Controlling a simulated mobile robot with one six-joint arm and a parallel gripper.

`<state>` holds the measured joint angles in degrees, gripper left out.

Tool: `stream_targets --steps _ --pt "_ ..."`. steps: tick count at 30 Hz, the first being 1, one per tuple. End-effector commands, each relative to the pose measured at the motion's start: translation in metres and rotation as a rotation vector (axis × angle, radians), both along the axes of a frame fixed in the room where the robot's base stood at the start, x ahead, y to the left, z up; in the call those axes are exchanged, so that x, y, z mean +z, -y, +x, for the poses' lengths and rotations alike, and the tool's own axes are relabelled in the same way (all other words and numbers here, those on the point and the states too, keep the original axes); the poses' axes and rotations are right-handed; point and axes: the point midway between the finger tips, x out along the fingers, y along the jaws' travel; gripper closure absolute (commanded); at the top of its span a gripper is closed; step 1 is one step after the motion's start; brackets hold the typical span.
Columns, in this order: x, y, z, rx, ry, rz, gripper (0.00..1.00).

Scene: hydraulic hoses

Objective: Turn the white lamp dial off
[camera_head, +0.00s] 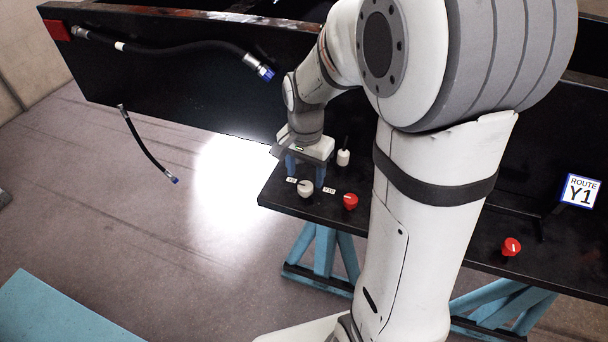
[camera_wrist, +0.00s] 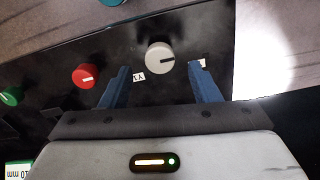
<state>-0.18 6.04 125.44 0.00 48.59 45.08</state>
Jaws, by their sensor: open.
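The white dial (camera_head: 305,188) sits on the black bench top near its front left corner, between two small labels. In the wrist view the white dial (camera_wrist: 158,56) is between and just beyond the fingertips, with a short dark mark on its face. My gripper (camera_head: 306,171) is over this corner, pointing down, with its blue fingers apart. In the wrist view my gripper (camera_wrist: 160,72) is open and empty, one finger on each side of the dial's line. I cannot tell whether either finger touches it. A bright patch of light (camera_head: 235,185) shows on the floor beside the bench.
A red dial (camera_head: 350,201) sits close right of the white one, and a white knob-like piece (camera_head: 343,157) stands behind. Another red dial (camera_head: 511,246) and a ROUTE Y1 sign (camera_head: 580,191) are farther right. Black hoses (camera_head: 190,45) hang at the back left.

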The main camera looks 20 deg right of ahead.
Motion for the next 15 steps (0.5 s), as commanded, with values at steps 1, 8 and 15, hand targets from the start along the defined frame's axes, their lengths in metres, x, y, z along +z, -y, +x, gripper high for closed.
stream_targets --steps 1,8,15 --pt "-0.008 0.0 -0.001 0.0 -0.004 0.0 0.44" --pt "-0.032 0.0 0.0 0.001 0.0 0.0 0.44" --pt "-0.036 0.001 0.0 0.0 0.001 0.0 0.44"
